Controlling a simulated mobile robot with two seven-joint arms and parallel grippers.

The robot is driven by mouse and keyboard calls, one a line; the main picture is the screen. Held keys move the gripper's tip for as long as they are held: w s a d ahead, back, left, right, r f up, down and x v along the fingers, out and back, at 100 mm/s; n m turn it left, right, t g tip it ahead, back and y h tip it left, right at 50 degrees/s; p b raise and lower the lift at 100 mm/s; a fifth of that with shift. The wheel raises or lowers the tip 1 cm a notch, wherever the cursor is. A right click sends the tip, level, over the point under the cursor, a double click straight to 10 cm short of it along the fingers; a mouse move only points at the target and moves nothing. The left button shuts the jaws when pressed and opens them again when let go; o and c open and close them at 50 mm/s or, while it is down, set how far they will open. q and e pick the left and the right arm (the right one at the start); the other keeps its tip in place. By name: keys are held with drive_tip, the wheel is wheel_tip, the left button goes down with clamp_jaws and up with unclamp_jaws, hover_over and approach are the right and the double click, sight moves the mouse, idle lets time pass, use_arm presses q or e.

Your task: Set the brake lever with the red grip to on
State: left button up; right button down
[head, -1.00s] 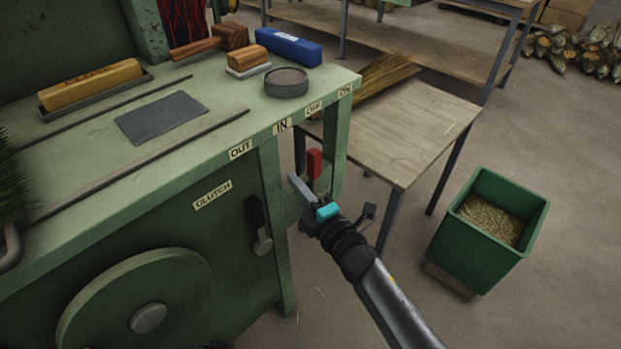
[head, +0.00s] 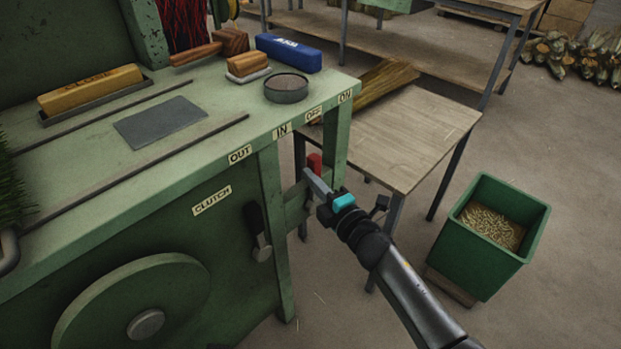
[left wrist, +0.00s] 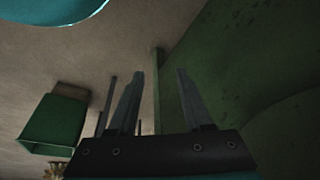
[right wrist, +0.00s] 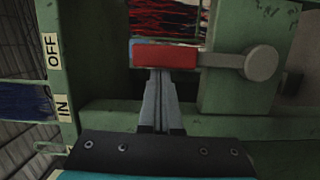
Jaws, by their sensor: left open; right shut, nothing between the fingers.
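The brake lever's red grip (head: 315,162) shows in the head view below the OFF label (head: 313,114), left of the ON label (head: 345,97). In the right wrist view the red grip (right wrist: 165,57) lies across the picture, joined to a round grey pivot (right wrist: 262,63). My right gripper (head: 306,174) is shut and empty. Its fingertips (right wrist: 159,72) are at the grip's near edge; whether they touch cannot be told. The fingers hide part of the lever in the head view. My left gripper (left wrist: 156,80) is open and empty, seen only in the left wrist view.
The black clutch lever (head: 256,228) hangs on the green machine left of my right gripper. A green table leg (head: 338,150) stands just right of the red grip. A wooden side table (head: 410,130) and a green bin (head: 480,265) stand further right.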

drive_tip(key=shift+w+d+r+m+p, duration=0.3)
drive_tip(key=shift+w+d+m+p, duration=0.3)
drive_tip(key=shift+p, duration=0.1)
use_arm(q)
drive_tip(key=s+a+f+g+p, duration=0.1)
drive_tip(key=s+f, duration=0.2)
drive_tip(key=f, duration=0.3)
drive_tip(key=shift+s+f+p, duration=0.15)
drive_tip(key=shift+f+p, duration=0.15)
drive_tip(key=shift+p, duration=0.05)
use_arm(e)
drive_tip(key=shift+w+d+f+m+g, duration=0.15)
drive_tip(key=shift+w+d+f+m, duration=0.05)
drive_tip(key=shift+w+d+m, duration=0.5)
drive_tip(key=shift+w+d+f+m+g, duration=0.2)
drive_tip(key=shift+w+d+m, duration=0.35)
drive_tip(key=shift+w+d, duration=0.2)
drive_tip(key=shift+w+d+f+m+g, duration=0.15)
drive_tip(key=shift+w+d+f+m, duration=0.05)
drive_tip(key=shift+w+d+m, duration=0.5)
use_arm(q)
drive_tip(key=shift+r, duration=0.15)
use_arm(e)
drive_tip(key=shift+r, duration=0.1)
